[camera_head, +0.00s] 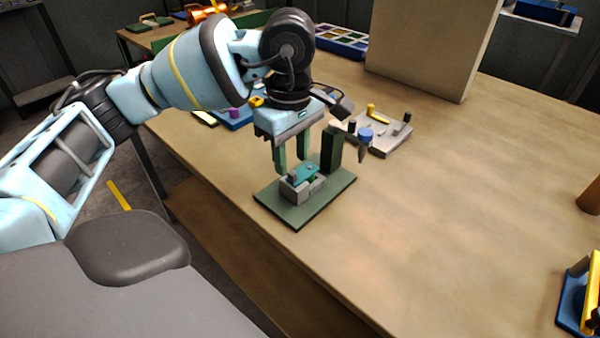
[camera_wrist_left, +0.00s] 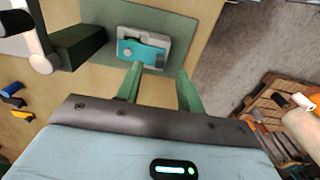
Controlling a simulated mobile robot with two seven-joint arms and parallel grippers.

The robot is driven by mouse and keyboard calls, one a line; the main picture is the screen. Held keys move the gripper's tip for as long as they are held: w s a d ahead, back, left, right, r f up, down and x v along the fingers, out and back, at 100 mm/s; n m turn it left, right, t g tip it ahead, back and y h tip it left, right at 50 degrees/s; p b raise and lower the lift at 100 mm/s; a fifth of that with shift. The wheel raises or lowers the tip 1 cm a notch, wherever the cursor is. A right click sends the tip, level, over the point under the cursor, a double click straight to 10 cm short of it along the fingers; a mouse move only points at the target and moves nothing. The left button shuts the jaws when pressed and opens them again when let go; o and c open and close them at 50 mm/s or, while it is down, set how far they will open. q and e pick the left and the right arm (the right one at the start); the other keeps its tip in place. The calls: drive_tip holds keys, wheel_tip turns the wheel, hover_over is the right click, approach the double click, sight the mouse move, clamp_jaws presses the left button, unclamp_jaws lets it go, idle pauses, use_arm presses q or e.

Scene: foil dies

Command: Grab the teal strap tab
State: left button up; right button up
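The teal strap tab (camera_head: 308,171) lies on top of a small grey block (camera_head: 301,190) on a dark green plate (camera_head: 297,218). The left wrist view also shows the teal tab (camera_wrist_left: 151,55) in its pale grey block. My left gripper (camera_head: 292,168) is open and points down, with its two green fingers apart just above the block. In the left wrist view the fingertips (camera_wrist_left: 159,73) sit at the near edge of the block, with nothing between them. My right gripper is in neither view.
A tall beige panel (camera_head: 430,45) stands at the back. The table's middle right is clear.

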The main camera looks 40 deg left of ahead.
sight(292, 172)
use_arm(q)
drive_tip(key=shift+f, duration=1.55)
clamp_jaws()
drive_tip(key=shift+r, duration=0.1)
drive_tip(key=shift+r, duration=0.45)
drive_tip(key=shift+s+r, duration=0.2)
drive_tip(key=shift+r, duration=0.45)
drive_tip(key=shift+s+r, duration=0.2)
drive_tip(key=shift+r, duration=0.4)
drive_tip(key=s+r+b, duration=0.1)
drive_tip(key=s, duration=1.4)
drive_tip(key=shift+r, duration=0.2)
